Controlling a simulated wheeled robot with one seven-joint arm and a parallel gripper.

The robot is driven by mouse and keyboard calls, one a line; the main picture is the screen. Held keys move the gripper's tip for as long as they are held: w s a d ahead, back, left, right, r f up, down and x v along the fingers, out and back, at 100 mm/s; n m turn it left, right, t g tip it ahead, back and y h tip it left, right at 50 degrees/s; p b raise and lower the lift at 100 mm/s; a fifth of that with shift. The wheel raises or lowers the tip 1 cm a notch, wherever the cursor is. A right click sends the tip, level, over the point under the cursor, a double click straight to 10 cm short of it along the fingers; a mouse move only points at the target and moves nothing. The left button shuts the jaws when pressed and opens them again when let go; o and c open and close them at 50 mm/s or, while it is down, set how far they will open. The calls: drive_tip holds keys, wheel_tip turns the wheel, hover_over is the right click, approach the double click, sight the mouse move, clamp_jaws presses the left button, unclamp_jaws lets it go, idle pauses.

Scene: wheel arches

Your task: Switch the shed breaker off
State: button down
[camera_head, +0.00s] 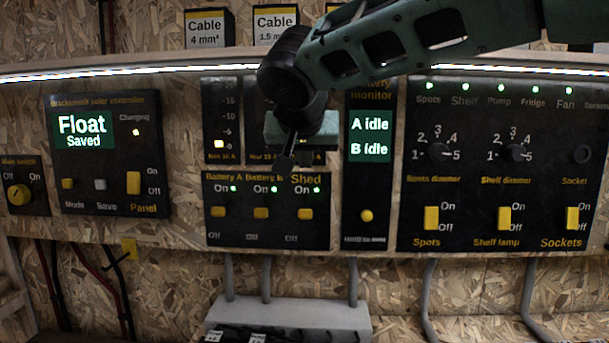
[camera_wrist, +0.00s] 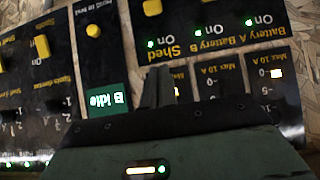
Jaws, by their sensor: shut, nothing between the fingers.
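The breaker panel (camera_head: 240,240) is black with yellow switches labelled Battery A, Battery B and Shed. The Shed breaker (camera_head: 306,213) is the rightmost. Its lever sits nearer the On mark, and the green light (camera_head: 316,189) above it is lit. In the wrist view, which is upside down, a yellow lever (camera_wrist: 152,7) shows at the top edge beyond the Shed label. My gripper (camera_head: 286,164) is shut and empty, above the panel's top edge and up and slightly left of the Shed breaker, apart from it. Its closed fingertips also show in the wrist view (camera_wrist: 160,72).
The Battery B breaker (camera_head: 261,212) and Battery A breaker (camera_head: 218,211) are close on the left, both with lit green lights. The battery monitor (camera_head: 368,185) with a yellow button (camera_head: 366,215) is just right. Grey conduits (camera_head: 267,280) run below the panel.

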drive_tip(key=p, duration=0.1)
hover_over(307, 218)
drive_tip(key=w, duration=0.2)
wheel_tip(307, 218, down, 5)
drive_tip(key=shift+f, duration=0.2)
drive_tip(key=f, duration=0.1)
drive_tip(key=s+f, duration=0.1)
drive_tip(key=f, duration=0.1)
drive_tip(key=shift+s+f, duration=0.25)
drive_tip(key=shift+f, duration=0.15)
drive_tip(key=shift+f+b, duration=0.25)
drive_tip(key=shift+b, duration=0.6)
drive_tip(key=shift+s+f+b, duration=0.1)
drive_tip(key=shift+b, duration=0.45)
drive_tip(key=shift+t+b, duration=0.3)
drive_tip(key=b, duration=0.3)
drive_tip(key=shift+s+f, duration=0.1)
drive_tip(key=shift+s, duration=0.05)
